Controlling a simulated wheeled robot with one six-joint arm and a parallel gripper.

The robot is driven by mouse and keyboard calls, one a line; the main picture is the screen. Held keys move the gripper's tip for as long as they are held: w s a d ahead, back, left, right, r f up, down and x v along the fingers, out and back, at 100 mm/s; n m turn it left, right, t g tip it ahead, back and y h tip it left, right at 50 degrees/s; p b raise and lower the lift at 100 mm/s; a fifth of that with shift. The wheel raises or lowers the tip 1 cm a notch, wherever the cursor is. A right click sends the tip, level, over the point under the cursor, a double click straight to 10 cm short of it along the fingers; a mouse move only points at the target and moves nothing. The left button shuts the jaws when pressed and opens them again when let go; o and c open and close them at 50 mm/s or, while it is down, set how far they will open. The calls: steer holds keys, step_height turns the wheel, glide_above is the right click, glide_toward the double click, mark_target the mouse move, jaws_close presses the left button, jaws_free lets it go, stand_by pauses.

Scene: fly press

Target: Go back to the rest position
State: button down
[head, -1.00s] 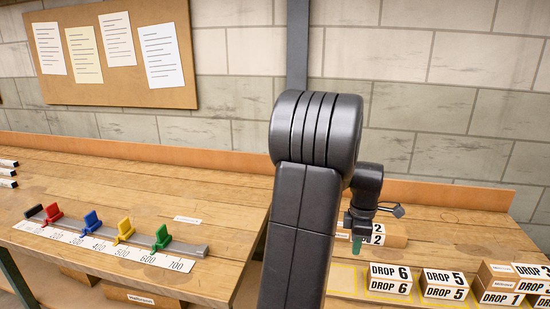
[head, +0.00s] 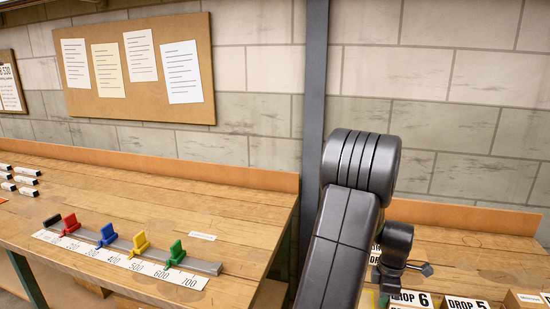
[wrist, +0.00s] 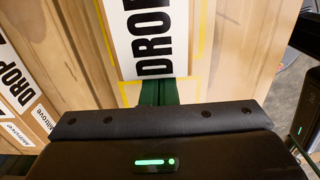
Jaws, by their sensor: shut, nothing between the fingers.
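My gripper shows in the wrist view as a dark bar with green fingers (wrist: 156,92) held together. Nothing shows between them. A white DROP label (wrist: 154,35) lies beyond the fingertips on a wooden surface with yellow lines. In the head view my dark arm rises at the lower right and bends over. The wrist hangs over the right-hand bench, close to the DROP 6 box (head: 410,299). The fingertips are hidden or too small to make out there.
A measuring rail (head: 205,266) with red, blue, yellow and green stops lies on the left bench (head: 240,212). Small black-and-white blocks (head: 27,171) lie at far left. A DROP 5 box (head: 466,303) stands beside DROP 6. A grey post (head: 314,80) stands behind my arm.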

steer(key=shift+w+a, duration=0.1)
steer(key=shift+a, duration=0.25)
